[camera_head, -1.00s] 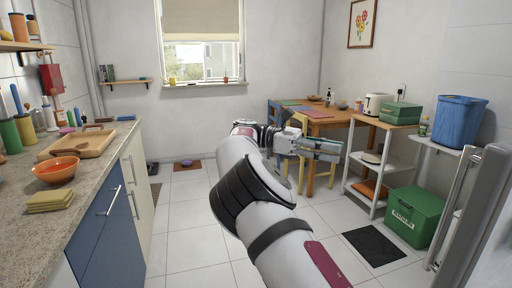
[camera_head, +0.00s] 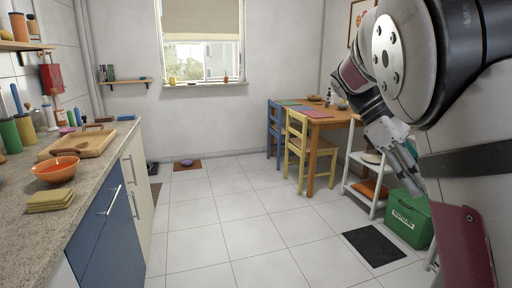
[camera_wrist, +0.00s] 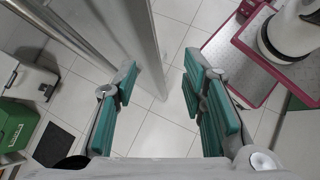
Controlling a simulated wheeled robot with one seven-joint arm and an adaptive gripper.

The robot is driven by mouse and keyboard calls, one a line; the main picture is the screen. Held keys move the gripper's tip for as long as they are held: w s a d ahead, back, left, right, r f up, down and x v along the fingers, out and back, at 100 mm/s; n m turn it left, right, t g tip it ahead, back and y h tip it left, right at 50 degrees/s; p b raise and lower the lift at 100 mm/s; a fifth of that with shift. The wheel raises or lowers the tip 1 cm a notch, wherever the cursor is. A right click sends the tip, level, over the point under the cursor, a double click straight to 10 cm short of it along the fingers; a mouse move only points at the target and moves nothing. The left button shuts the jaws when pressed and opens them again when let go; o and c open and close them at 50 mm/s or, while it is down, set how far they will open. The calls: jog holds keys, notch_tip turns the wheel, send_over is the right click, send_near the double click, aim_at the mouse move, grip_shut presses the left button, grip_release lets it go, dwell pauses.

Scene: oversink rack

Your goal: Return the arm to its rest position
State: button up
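My arm (camera_head: 430,60) fills the right side of the head view, bent with its wrist hanging downward. My gripper (camera_head: 412,165) shows below the wrist, in front of the white shelf and near the green box. In the wrist view my gripper (camera_wrist: 160,72) has its two teal-padded fingers spread wide apart.
A counter (camera_head: 80,200) runs along the left with an orange bowl (camera_head: 56,170) on it. A wooden table (camera_head: 318,122), a yellow chair (camera_head: 297,150) and a white shelf (camera_head: 360,190) stand at right. A green box (camera_head: 405,215) lies below my gripper. The middle floor is clear.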

jog(key=s+a+f+m+t+y, duration=0.2)
jog(key=s+a+f+m, duration=0.15)
jog(key=s, duration=0.65)
jog(key=s+a+f+m+t+y, duration=0.25)
jog(key=s+a, duration=0.25)
jog(key=s, duration=0.5)
jog(key=s+a+f+m+t+y, duration=0.2)
jog(key=s+a+f+m+t, duration=0.15)
jog(key=s, duration=0.65)
notch_tip(320, 180, up, 21)
jog(key=n+t+p, duration=0.1)
jog(key=t+p, duration=0.1)
jog(key=p, duration=1.6)
jog(key=shift+w+a+p, duration=0.35)
jog(key=shift+a+p, duration=0.05)
jog(key=shift+c, duration=0.6)
